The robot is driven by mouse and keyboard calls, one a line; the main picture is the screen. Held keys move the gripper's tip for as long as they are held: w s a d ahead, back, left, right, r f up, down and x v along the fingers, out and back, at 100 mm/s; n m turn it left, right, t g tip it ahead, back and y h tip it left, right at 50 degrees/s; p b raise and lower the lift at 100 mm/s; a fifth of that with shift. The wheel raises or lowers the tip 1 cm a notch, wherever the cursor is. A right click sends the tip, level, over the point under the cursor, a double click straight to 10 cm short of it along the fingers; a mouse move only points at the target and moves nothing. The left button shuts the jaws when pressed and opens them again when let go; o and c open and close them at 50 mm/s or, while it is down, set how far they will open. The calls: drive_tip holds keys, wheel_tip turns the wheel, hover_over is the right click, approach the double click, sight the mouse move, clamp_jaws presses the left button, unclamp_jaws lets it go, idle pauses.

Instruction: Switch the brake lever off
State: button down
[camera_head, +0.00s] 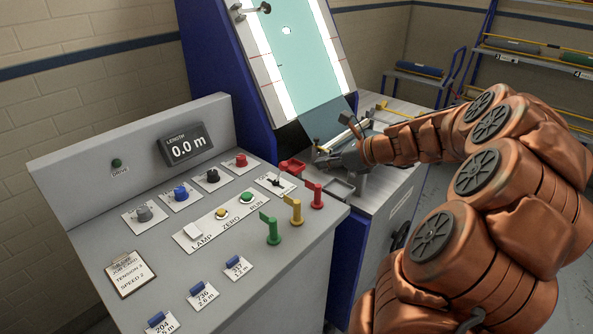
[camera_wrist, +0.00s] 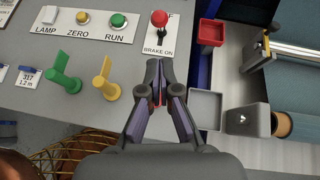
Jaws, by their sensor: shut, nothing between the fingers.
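The brake lever (camera_wrist: 160,20) has a red ball knob and a dark stem. It stands on a white plate right of the RUN button, with "BRAKE ON" (camera_wrist: 158,50) printed at its near end. The knob covers part of the label at the far end; I cannot tell the lever's exact setting. In the head view the lever plate (camera_head: 275,183) is small, at the console's right edge. My gripper (camera_wrist: 159,65) is shut and empty, its tips just short of the plate in the wrist view, apart from the lever. It also shows in the head view (camera_head: 322,158).
Green (camera_wrist: 65,75) and yellow (camera_wrist: 103,78) flag handles stand left of my gripper; a red one (camera_head: 314,195) stands near it, mostly hidden in the wrist view. A red bin (camera_wrist: 211,32) and a grey bin (camera_wrist: 205,108) lie to the right. RUN button (camera_wrist: 118,20) is left of the lever.

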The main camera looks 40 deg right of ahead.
drive_tip(key=shift+w, duration=0.1)
drive_tip(key=p, duration=0.1)
approach(280, 173)
drive_tip(key=x, duration=0.3)
drive_tip(key=shift+w+f, duration=0.25)
drive_tip(key=shift+r+p, duration=0.15)
drive_tip(key=shift+p, duration=0.25)
